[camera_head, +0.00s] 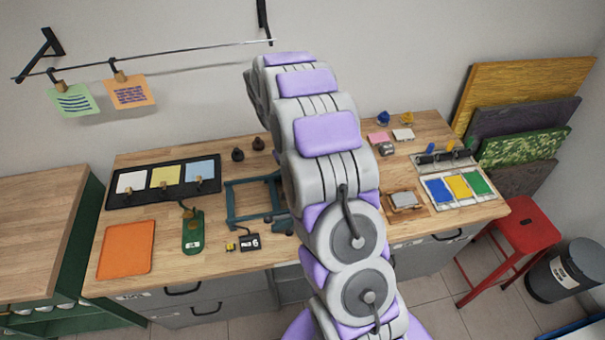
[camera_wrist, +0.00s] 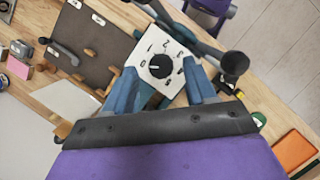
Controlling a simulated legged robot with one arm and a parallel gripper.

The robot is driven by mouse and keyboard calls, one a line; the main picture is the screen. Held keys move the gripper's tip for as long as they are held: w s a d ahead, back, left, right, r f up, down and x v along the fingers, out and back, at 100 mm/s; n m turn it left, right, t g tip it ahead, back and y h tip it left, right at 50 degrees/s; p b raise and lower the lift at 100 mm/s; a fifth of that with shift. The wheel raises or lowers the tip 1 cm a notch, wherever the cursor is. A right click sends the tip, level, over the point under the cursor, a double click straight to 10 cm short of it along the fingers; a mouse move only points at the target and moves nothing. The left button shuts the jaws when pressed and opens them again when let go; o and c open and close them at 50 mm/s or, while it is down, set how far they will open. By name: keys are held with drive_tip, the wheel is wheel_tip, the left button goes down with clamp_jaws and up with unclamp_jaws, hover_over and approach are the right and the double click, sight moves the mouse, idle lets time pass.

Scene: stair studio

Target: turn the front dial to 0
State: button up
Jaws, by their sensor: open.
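In the wrist view, the front dial (camera_wrist: 160,66) is a round black knob on a white square plate (camera_wrist: 148,44) with small dark marks around it. A short pale line shows on the knob, but which mark it meets is too small to tell. My gripper (camera_wrist: 161,84) is open, with one blue finger on each side of the lower part of the plate. The knob shows in the gap between the fingers, and I cannot tell whether they touch it. In the head view, my arm hides the dial and my gripper. A dark teal frame (camera_head: 228,205) stands left of my arm.
A black lever (camera_wrist: 236,64) stands close right of the plate in the wrist view.

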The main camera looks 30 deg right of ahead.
drive_tip(key=v, duration=1.6)
